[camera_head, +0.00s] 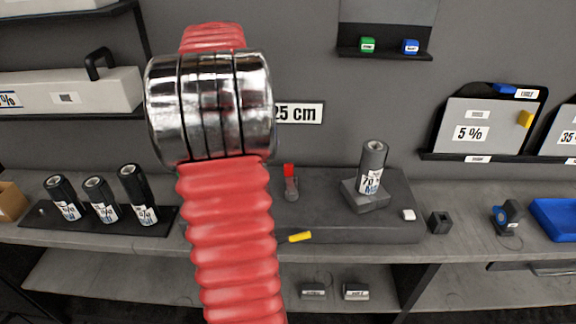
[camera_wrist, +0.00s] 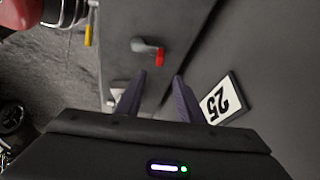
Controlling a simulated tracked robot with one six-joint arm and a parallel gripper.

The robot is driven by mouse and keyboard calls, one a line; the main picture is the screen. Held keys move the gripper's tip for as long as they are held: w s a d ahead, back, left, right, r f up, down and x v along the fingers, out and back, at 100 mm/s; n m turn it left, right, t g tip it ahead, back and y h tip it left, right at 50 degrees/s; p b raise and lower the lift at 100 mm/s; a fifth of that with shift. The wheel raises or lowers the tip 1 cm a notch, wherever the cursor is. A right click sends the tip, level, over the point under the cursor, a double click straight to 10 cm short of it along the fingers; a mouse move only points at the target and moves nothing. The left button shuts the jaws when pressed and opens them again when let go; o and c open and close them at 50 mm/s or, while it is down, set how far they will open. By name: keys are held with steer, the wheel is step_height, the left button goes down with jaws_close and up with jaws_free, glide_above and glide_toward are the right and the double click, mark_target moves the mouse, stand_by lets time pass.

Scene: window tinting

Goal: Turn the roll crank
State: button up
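The roll crank is a small grey arm (camera_head: 291,189) with a red grip (camera_head: 289,170), at the back of the dark bench block, right of my red arm in the head view. In the wrist view the crank's grey arm (camera_wrist: 143,46) lies just beyond my fingertips, with its red grip (camera_wrist: 160,57) toward the right finger. My gripper (camera_wrist: 161,74) is open, its two dark fingers apart with nothing between them. The fingers appear short of the red grip, not touching it. My gripper does not show in the head view.
A dark roll marked 70 (camera_head: 371,168) stands on a block at the right. A yellow piece (camera_head: 300,237) lies at the block's front edge. Several dark rolls (camera_head: 95,197) stand on a left tray. A "25 cm" sign (camera_head: 302,113) is on the wall behind.

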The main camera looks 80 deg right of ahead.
mark_target(289, 164)
steer(key=x, duration=1.3)
steer(key=shift+f, duration=0.15)
steer(key=shift+c, duration=0.3)
jaws_close()
steer(key=shift+a, duration=0.3)
steer(key=shift+d, duration=0.2)
